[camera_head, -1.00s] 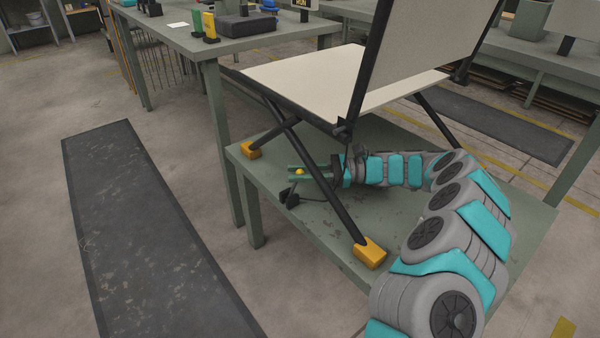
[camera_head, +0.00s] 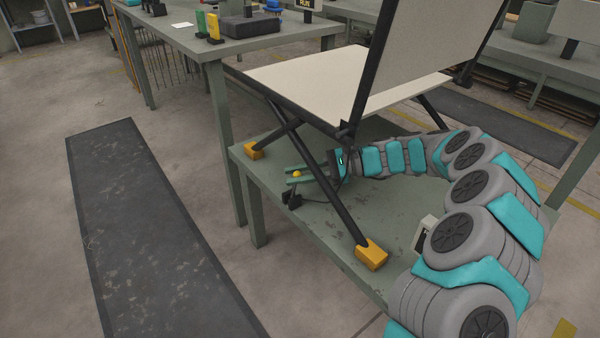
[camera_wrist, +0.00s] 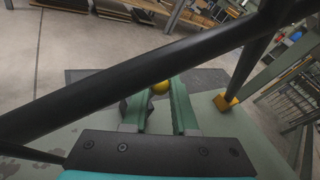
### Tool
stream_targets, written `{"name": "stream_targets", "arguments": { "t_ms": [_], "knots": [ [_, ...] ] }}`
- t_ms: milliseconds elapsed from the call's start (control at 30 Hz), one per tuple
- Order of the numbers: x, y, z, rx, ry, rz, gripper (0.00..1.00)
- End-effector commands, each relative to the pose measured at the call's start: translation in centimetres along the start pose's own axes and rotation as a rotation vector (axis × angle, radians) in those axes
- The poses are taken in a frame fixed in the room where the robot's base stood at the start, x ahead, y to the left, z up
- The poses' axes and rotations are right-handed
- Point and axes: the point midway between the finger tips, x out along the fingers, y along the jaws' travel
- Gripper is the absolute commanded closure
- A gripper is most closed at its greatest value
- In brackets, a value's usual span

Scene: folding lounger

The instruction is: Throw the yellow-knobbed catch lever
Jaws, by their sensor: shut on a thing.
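The yellow knob (camera_head: 297,174) of the catch lever shows at the left end of my gripper in the head view. My gripper (camera_head: 292,175) reaches in under the lounger, past its crossed black legs, with its green fingers shut on the knob. In the wrist view the knob (camera_wrist: 160,87) sits between the tips of the two green fingers (camera_wrist: 158,92). The lever's arm is mostly hidden; a dark bracket (camera_head: 291,199) shows just below the fingers. The lounger (camera_head: 300,80) has a cream seat, an upright back panel and yellow feet (camera_head: 371,255).
The lounger stands on a green table (camera_head: 300,225). A black leg bar (camera_wrist: 130,70) crosses the wrist view close in front of my fingers. A second table (camera_head: 180,30) with boxes stands behind at the left. A dark mat (camera_head: 150,230) lies on the floor.

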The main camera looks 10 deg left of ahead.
Motion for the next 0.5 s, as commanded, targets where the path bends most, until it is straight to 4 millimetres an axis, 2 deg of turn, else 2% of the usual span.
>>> {"name": "stream_targets", "arguments": {
  "t_ms": [267, 300, 500],
  "knots": [
    [0.11, 0.13, -0.02, -0.001, 0.002, 0.004, 1.00],
    [0.10, 0.12, -0.03, -0.001, 0.002, 0.004, 0.72],
    [0.07, 0.08, -0.01, -0.002, 0.002, 0.002, 0.49]
  ]
}}
